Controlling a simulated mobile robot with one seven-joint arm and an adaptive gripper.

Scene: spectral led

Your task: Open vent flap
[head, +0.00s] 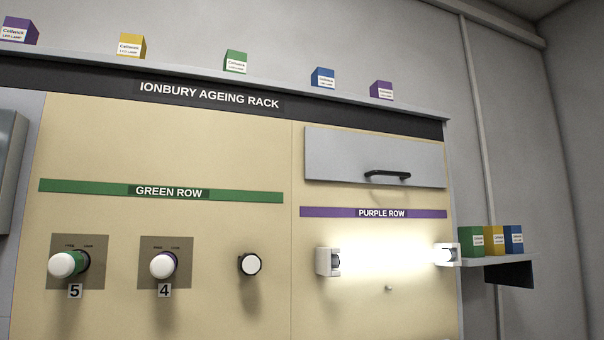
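A grey flap (345,157) with a black bar handle (387,175) is on the upper right of the beige rack front, above the purple strip. It looks closed, lying flat or nearly flat against the panel. No label on it can be read, so I cannot tell for sure that it is the vent flap. Part of another grey box or panel (10,165) shows at the left edge, cut off by the frame. My gripper is not in view.
Below the flap, two white holders (328,262) (447,254) flank a bright glow. Round white-ended lamps (62,265) (163,265) and a black-ringed white button (250,264) are at left. Small boxes (236,62) line the top ledge; more (495,241) sit on a right side shelf (500,261).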

